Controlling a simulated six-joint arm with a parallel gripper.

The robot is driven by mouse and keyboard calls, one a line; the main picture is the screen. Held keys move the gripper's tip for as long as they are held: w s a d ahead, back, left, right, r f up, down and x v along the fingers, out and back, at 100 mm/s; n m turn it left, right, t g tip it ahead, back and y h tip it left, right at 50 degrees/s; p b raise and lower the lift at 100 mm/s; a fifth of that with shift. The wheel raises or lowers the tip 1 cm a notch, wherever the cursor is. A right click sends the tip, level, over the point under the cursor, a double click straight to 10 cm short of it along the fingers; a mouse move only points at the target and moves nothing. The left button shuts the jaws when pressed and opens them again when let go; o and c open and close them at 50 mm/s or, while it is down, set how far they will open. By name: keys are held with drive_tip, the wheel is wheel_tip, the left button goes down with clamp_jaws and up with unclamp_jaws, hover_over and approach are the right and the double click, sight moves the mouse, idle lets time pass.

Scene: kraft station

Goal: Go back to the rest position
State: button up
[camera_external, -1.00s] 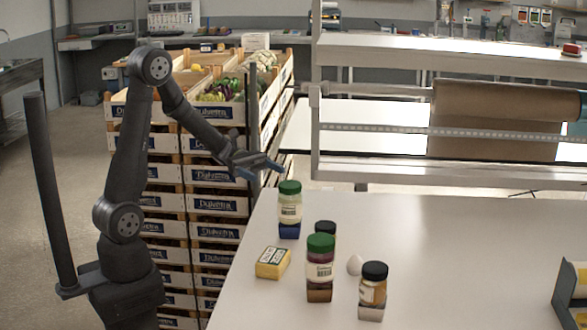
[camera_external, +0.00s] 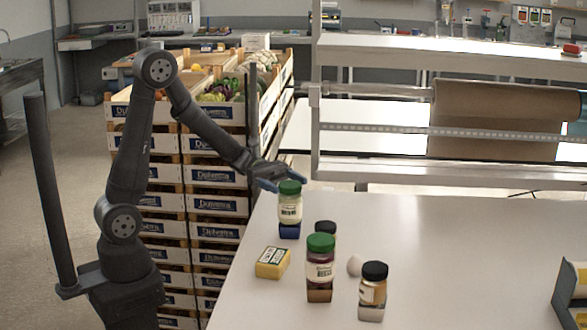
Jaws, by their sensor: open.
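My gripper (camera_external: 284,181) is open at the far left corner of the white table, close to the green lid of a jar. This jar (camera_external: 289,208) stands upright on a small blue block (camera_external: 289,230). One gripper finger shows left of the lid and the other reaches behind it to the right. I cannot tell whether the fingers touch the jar or are around it. My arm is bent, reaching right from its base at the lower left.
Stacked crates (camera_external: 214,205) stand behind my arm. The table's middle is clear.

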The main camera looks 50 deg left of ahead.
drive_tip(key=shift+d+f, duration=0.2)
drive_tip(key=shift+d, duration=1)
drive_tip(key=shift+a+r, duration=0.15)
drive_tip(key=shift+r, duration=1.05)
